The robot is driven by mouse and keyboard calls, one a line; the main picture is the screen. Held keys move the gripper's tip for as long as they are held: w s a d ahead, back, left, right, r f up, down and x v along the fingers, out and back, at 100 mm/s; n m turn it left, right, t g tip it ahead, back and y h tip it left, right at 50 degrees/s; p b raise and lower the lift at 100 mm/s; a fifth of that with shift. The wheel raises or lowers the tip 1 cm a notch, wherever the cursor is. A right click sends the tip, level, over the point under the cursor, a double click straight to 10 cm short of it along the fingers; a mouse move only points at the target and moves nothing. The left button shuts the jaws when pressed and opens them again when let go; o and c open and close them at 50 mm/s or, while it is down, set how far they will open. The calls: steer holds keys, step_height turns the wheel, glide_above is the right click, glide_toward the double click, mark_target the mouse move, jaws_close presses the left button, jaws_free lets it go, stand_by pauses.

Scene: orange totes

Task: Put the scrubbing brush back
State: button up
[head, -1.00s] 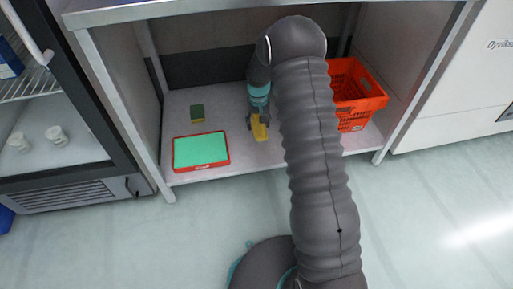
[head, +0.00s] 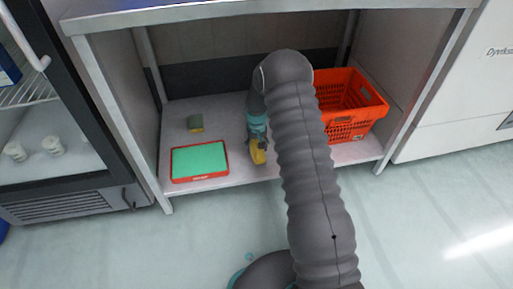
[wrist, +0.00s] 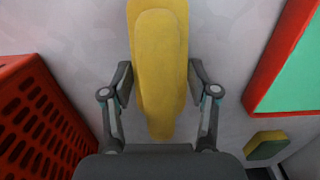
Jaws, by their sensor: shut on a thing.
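The yellow scrubbing brush (head: 258,153) is on or just above the lower shelf, between the red tray and the orange tote. My gripper (head: 257,140) is shut on it. In the wrist view the brush (wrist: 160,75) lies lengthwise between the two fingers of my gripper (wrist: 160,92). I cannot tell whether the brush touches the shelf. The orange tote (head: 342,122) stands to the right of the brush, partly behind my arm, and its slotted wall (wrist: 40,110) shows at the left of the wrist view.
A red tray with a green surface (head: 200,160) lies left of the brush. A green and yellow sponge (head: 196,122) sits behind the tray. The shelf (head: 225,110) is bare around the sponge. The bench top (head: 250,12) and side panels enclose the space.

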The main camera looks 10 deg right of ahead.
steer(key=o, duration=1.1)
step_height(320, 180, up, 12)
steer(key=shift+r+p, duration=0.1)
steer(key=shift+p, duration=0.75)
